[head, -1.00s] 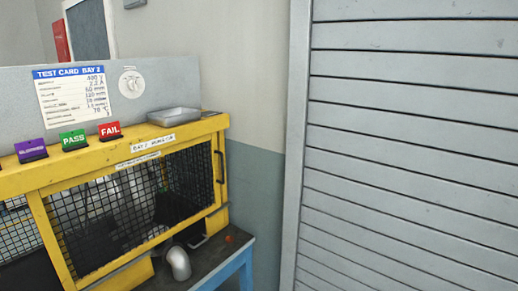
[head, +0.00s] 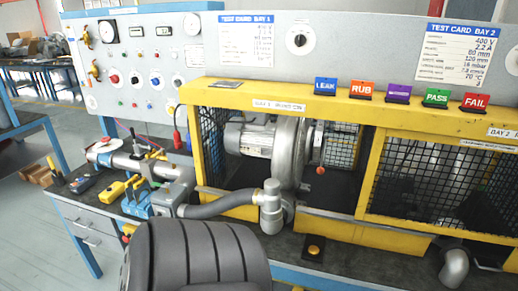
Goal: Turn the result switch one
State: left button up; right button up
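A black rotary switch (head: 298,41) on a round white plate is set in the grey upper panel, right of the Bay 1 test card (head: 247,40). Its pointer position is too small to tell. A second round white plate (head: 512,60) is cut off at the right edge, beside the Bay 2 test card (head: 459,52). Neither of my grippers is in view.
Coloured tags, among them LEAK (head: 325,86) and FAIL (head: 475,102), stand along the yellow cage's top (head: 280,97) below the switch. A blower (head: 288,150) sits in the open cage bay. A dark ribbed part (head: 195,255), probably my arm, fills the bottom foreground.

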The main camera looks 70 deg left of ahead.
aim_at(300, 40)
jog(key=u, duration=1.35)
